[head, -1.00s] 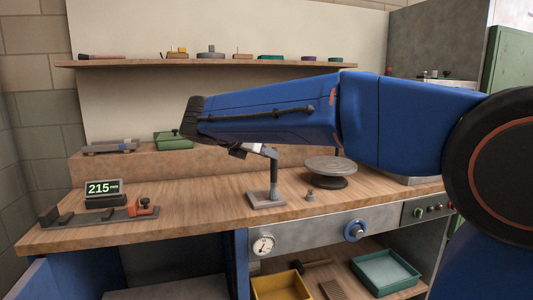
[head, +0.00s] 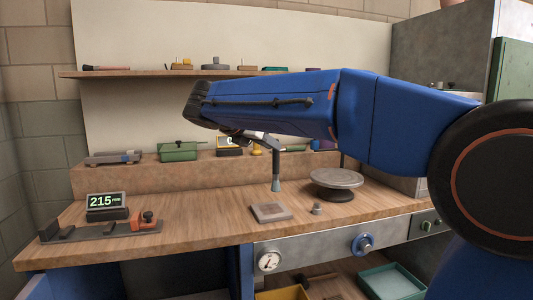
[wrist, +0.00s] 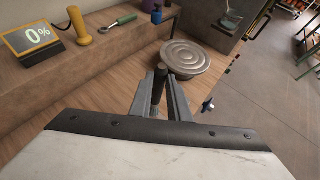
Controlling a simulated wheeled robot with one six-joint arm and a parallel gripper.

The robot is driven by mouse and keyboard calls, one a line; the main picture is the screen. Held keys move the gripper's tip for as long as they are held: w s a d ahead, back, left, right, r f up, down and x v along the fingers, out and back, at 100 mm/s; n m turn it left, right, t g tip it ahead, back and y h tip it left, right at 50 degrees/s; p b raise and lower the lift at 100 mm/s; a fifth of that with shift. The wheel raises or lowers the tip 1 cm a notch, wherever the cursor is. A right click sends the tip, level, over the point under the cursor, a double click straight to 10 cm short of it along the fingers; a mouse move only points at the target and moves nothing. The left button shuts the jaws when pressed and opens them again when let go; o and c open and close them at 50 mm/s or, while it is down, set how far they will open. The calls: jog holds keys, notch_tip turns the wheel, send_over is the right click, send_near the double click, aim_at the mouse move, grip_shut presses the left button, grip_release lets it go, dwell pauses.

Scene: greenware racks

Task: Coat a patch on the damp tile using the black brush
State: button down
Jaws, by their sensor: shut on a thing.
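The tile (head: 271,212) lies flat on the wooden bench, a small grey-brown square with a paler edge; I cannot tell a coated patch from bare surface. My gripper (wrist: 165,98) is shut on the black brush (wrist: 160,80), whose dark handle stands between the fingers in the wrist view. In the head view the brush (head: 275,164) hangs upright, its pale grey tip just above and behind the tile, apparently clear of it. My arm hides part of the gripper there. The tile is not visible in the wrist view.
A round grey turntable (head: 337,180) stands right of the tile, with a small grey knob-like piece (head: 317,208) before it. A 0% display (wrist: 34,40) and yellow probe (wrist: 80,27) sit on the back ledge.

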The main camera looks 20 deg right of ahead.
notch_tip(320, 180, up, 2)
jog(key=shift+r, duration=0.1)
dwell(1.0)
